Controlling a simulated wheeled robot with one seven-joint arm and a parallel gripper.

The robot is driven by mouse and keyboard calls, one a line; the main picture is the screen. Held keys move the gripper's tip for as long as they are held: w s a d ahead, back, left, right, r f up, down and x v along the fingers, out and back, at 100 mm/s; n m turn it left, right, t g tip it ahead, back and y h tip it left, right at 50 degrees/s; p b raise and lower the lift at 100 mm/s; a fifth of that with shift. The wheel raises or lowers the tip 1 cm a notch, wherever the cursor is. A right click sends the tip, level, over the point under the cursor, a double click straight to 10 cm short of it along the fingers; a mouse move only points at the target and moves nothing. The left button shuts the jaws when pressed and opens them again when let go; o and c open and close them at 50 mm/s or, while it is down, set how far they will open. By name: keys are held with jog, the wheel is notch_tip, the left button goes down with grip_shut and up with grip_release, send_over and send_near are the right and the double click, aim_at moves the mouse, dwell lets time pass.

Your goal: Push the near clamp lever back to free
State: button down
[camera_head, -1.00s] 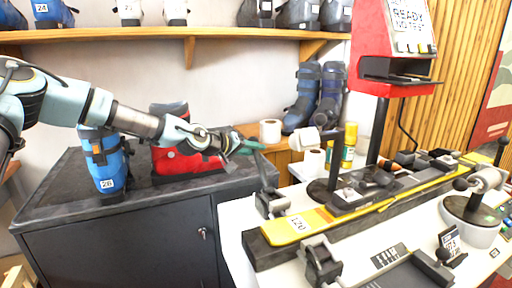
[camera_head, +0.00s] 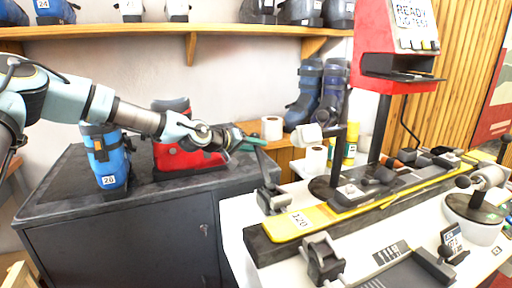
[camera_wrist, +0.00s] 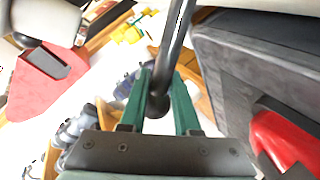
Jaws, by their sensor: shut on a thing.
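My gripper (camera_head: 256,142) has green fingers and is above the near left end of the bench, beside the near clamp (camera_head: 271,199). In the wrist view my gripper (camera_wrist: 162,90) has its fingers around a dark rod with a round knob, the clamp lever (camera_wrist: 157,104). The knob sits between the two fingers, and the rod runs up and out of the picture. A yellow-and-black ski (camera_head: 289,228) marked 120 lies along the bench by the clamp.
A dark cabinet (camera_head: 122,231) carries a blue boot (camera_head: 106,160) and a red boot (camera_head: 181,157) close under my arm. A second clamp (camera_head: 323,258) stands at the bench front. A black post, a red display stand (camera_head: 385,62) and paper rolls (camera_head: 271,128) stand behind.

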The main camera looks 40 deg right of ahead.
jog(key=shift+s+d+r, duration=0.2)
jog(key=shift+s+r, duration=0.1)
jog(key=c, duration=0.9)
grip_release()
jog(key=o, duration=0.6)
jog(key=shift+w+f, duration=0.15)
jog(key=shift+c, duration=0.2)
jog(key=shift+a, duration=0.1)
jog(key=shift+w+a, duration=0.1)
jog(key=shift+a, duration=0.1)
jog(key=b+v, duration=0.2)
jog(key=v, duration=0.8)
jog(key=shift+a+b, duration=0.15)
jog(key=shift+b, duration=0.25)
